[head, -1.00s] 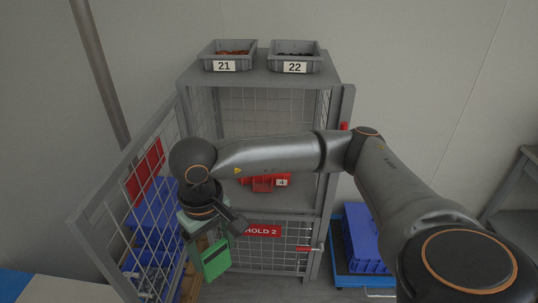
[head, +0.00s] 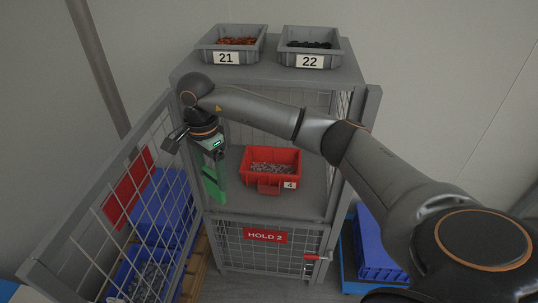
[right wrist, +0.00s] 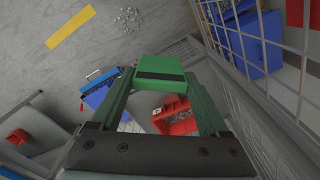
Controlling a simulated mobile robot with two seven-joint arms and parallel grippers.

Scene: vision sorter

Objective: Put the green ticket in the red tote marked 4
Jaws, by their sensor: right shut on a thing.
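The green ticket (head: 213,184) hangs from my right gripper (head: 205,160), which is shut on it. The right wrist view also shows the ticket (right wrist: 160,78), with a dark stripe, between the two fingertips. The red tote marked 4 (head: 262,163) stands on the cage's middle shelf and holds small grey parts. It also shows in the right wrist view (right wrist: 178,124), beyond the ticket. In the head view my right gripper is left of the tote, at the open front of the cage. The ticket is apart from the tote. My left gripper is not in view.
The open mesh door (head: 118,205) stands to the left, with blue totes behind it. Grey bins 21 (head: 228,58) and 22 (head: 309,61) sit on the cage top. The lower door marked HOLD 2 (head: 266,236) is shut. A blue crate (head: 375,240) is at right.

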